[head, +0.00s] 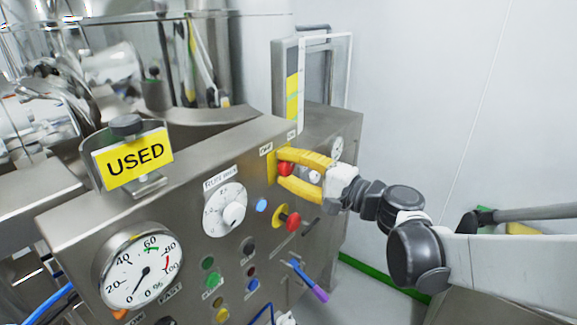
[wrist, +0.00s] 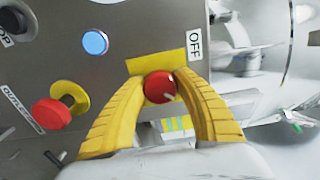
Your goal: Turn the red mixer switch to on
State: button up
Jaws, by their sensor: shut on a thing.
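The red mixer switch (wrist: 159,87) is a round red knob with a pale pointer mark, on a yellow plate (wrist: 165,63) at the panel's upper right corner. An OFF label (wrist: 194,42) is beside the plate. In the head view the red knob (head: 285,168) shows partly between the yellow fingers. My gripper (head: 284,173) reaches in from the right. In the wrist view my gripper (wrist: 161,85) has its two curved yellow fingers on either side of the knob, shut on it. The pointer slants toward the lower right in the wrist view.
A red mushroom button (head: 293,222) on a yellow base sits below the switch, with a blue button (head: 261,205) to its left. The panel also holds a white dial (head: 226,209), a round gauge (head: 137,266) and a yellow USED sign (head: 133,158). Open floor lies right of the panel.

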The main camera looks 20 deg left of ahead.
dwell(0.3)
jog(key=o, duration=1.2)
jog(key=v, duration=1.2)
jog(key=shift+s, duration=0.1)
